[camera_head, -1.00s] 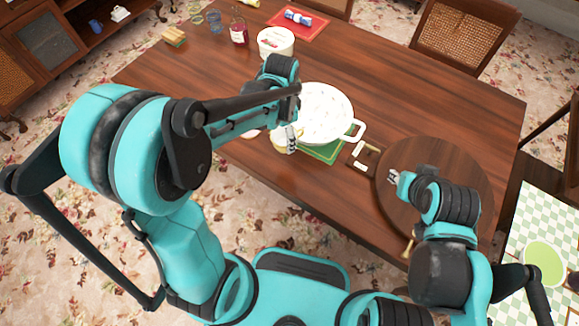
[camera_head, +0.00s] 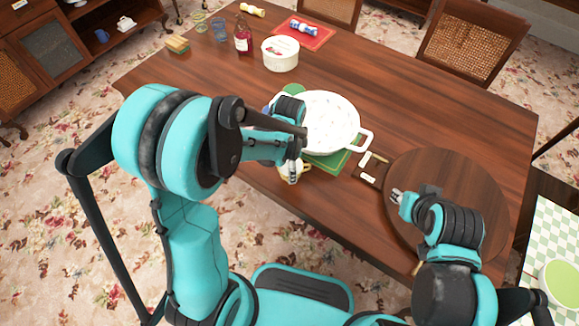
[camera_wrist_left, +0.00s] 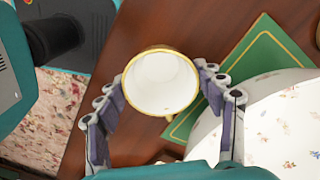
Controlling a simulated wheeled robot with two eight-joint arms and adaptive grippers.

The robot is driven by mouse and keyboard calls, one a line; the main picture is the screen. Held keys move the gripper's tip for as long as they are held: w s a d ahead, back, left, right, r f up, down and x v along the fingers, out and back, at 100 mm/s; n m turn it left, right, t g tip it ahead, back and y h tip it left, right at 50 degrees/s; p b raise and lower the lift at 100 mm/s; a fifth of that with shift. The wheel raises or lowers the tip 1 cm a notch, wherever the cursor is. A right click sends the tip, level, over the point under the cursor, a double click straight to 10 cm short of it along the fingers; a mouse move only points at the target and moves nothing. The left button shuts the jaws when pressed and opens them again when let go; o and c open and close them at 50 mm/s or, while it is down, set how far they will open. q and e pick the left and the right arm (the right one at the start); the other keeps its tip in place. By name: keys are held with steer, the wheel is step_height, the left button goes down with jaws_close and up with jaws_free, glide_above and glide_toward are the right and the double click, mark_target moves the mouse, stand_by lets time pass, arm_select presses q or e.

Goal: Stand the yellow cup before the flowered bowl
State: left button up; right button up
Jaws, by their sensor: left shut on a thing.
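The yellow cup (camera_wrist_left: 160,84) has a yellow rim and a white inside. It sits between the fingers of my left gripper (camera_head: 292,171), which is shut on it. In the head view the gripper partly hides the cup near the table's front edge; I cannot tell whether its base touches the table. The flowered bowl (camera_head: 330,120) is white, wide and two-handled, and stands just beyond the cup, towards the upper right. The bowl also shows at the lower right of the left wrist view (camera_wrist_left: 285,128). My right gripper (camera_head: 396,196) is over the round board, apparently empty; its opening is unclear.
A green mat (camera_head: 330,162) lies under the bowl. Right of it are a small dark tray (camera_head: 369,176) and a round wooden board (camera_head: 470,185). A white tub (camera_head: 280,55), a bottle (camera_head: 243,38) and glasses (camera_head: 220,30) stand at the back.

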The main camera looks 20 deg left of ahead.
arm_select(q)
steer(key=shift+r, duration=0.1)
steer(key=o, duration=1.2)
step_height(320, 180, up, 11)
steer(key=p, duration=0.5)
steer(key=shift+s+a+r+n+t, duration=0.8)
steer(key=shift+s+r+n+t, duration=0.4)
steer(key=shift+s+r+n, duration=0.75)
steer(key=shift+s+a+r+n+t, duration=0.75)
steer(key=shift+s+r+n+t, duration=0.6)
steer(key=shift+n, duration=1.05)
steer(key=shift+s+a+r+n+t, duration=0.95)
steer(key=shift+s+r+n, duration=0.5)
steer(key=shift+s+n, duration=0.6)
